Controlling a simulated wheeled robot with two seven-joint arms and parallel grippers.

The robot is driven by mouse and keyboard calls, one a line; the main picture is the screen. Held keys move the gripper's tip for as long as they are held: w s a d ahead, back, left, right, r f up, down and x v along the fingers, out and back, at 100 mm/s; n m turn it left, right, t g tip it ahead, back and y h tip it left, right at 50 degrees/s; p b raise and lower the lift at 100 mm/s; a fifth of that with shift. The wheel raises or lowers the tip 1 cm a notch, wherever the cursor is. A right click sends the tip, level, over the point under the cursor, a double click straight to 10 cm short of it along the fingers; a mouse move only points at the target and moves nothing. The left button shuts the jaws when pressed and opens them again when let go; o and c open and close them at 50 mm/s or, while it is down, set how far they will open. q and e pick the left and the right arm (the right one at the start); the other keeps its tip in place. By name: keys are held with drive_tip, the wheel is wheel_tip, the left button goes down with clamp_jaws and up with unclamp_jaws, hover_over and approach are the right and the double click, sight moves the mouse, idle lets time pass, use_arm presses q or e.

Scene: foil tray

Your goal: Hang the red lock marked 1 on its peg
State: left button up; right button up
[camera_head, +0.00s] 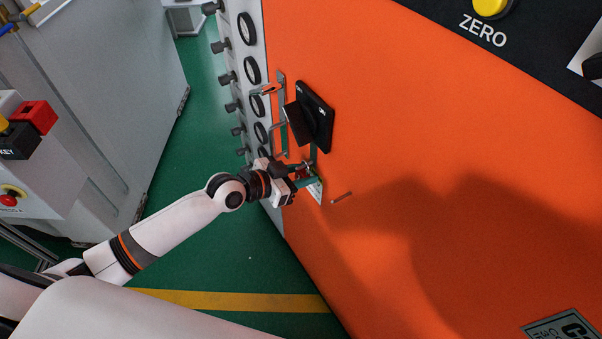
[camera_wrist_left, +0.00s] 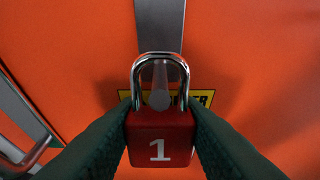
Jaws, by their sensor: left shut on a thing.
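The red lock marked 1 (camera_wrist_left: 160,142) is upright between the two dark green fingers of my left gripper (camera_wrist_left: 162,135), which is shut on its body. Its silver shackle (camera_wrist_left: 137,75) points up. A grey round-ended peg (camera_wrist_left: 158,101) shows inside the shackle loop; I cannot tell whether it passes through. In the head view my left gripper (camera_head: 305,173) is close to the orange panel, below a black handle, and the lock is mostly hidden there. A thin grey peg (camera_head: 342,198) stands out from the panel to the right of the gripper. My right gripper is not in view.
The black handle (camera_head: 309,117) juts from the orange panel (camera_head: 430,130) just above my left gripper. A grey metal bar (camera_wrist_left: 24,105) is at the left in the wrist view. A yellow label (camera_wrist_left: 203,98) is behind the lock. Black knobs (camera_head: 229,78) line the panel's left side.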

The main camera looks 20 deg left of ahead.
use_arm(q)
drive_tip(key=o, duration=1.1)
drive_tip(key=v, duration=1.1)
drive_tip(key=w+a+f+n+y, duration=0.2)
drive_tip(key=a+f+n+y, duration=0.15)
drive_tip(key=a+f, duration=0.65)
drive_tip(key=s+a+f+n+g+y, duration=0.1)
drive_tip(key=s+a+f+y, duration=0.15)
drive_tip(key=f, duration=0.75)
drive_tip(key=s+a+f+n+y, duration=0.15)
drive_tip(key=s+f, duration=0.25)
drive_tip(key=f, duration=0.5)
drive_tip(key=s+d+f+g+y, duration=0.2)
drive_tip(key=s+f+g, duration=0.2)
drive_tip(key=s+f, duration=0.95)
drive_tip(key=s+d+f+g, duration=0.1)
drive_tip(key=s+d+f, duration=0.1)
drive_tip(key=s, duration=0.4)
drive_tip(key=s+d+f+g, duration=0.2)
drive_tip(key=s+d+f, duration=0.1)
drive_tip(key=s, duration=0.3)
drive_tip(key=s+d+f+g, duration=0.1)
drive_tip(key=s+d+f, duration=0.2)
drive_tip(key=s, duration=0.3)
drive_tip(key=shift+s+d+f+h, duration=0.25)
drive_tip(key=shift+s+d, duration=0.1)
drive_tip(key=shift+d, duration=0.35)
